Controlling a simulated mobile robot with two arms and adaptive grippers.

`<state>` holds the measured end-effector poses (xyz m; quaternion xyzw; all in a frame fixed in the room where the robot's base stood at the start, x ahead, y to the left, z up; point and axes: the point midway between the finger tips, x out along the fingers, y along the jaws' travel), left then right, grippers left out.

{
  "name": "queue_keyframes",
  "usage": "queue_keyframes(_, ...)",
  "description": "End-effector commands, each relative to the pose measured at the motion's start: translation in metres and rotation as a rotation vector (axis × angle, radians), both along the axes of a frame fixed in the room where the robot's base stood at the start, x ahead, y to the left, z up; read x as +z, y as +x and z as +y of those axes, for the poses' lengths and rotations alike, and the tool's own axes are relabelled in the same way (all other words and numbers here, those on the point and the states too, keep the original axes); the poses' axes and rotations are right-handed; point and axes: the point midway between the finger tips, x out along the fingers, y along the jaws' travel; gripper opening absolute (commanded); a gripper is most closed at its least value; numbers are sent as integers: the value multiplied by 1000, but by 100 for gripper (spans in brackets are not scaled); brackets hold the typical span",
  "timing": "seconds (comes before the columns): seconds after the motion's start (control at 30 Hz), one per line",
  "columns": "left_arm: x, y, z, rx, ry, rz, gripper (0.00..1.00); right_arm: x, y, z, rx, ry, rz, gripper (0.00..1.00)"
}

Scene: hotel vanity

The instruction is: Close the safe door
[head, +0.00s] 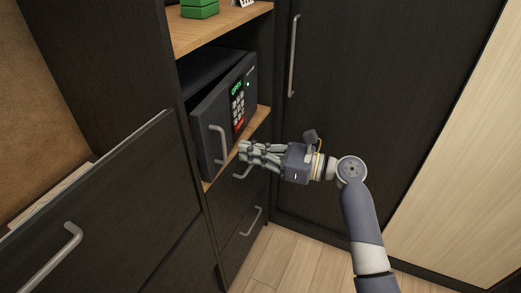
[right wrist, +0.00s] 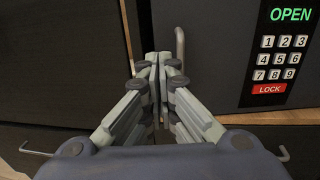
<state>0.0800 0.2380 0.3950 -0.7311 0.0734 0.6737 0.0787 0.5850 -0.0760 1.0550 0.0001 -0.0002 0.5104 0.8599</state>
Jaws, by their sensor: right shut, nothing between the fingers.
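The dark grey safe (head: 202,66) stands in a shelf niche of the cabinet. Its door (head: 210,112) is ajar, with its left edge standing out from the body. The door carries a metal bar handle (head: 222,146) and a keypad (head: 239,104) with a red LOCK key; its display reads OPEN in green, clear in the right wrist view (right wrist: 290,14). My right gripper (head: 243,150) is shut and empty, its fingertips close in front of the door, just right of the handle. In the right wrist view the fingertips (right wrist: 158,62) partly overlap the handle; contact cannot be told. My left gripper is out of view.
Drawers with bar handles (head: 252,222) sit below the safe's wooden shelf (head: 262,115). A panel with a handle (head: 68,243) juts out at the lower left. A tall dark door (head: 370,70) stands at the right. A green object (head: 200,8) is on the upper shelf.

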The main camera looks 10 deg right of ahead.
Motion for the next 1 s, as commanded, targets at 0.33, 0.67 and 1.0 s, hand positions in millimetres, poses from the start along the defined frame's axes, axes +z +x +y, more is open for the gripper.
queue_keyframes(0.33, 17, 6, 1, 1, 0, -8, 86, 2, 33, 61, 1, 0, 0, 0)
queue_keyframes(0.67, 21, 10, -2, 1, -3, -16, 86, -1, 43, 79, -1, -2, -1, 0)
queue_keyframes(1.0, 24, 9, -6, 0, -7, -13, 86, 1, 43, 79, -7, -1, 0, 0)
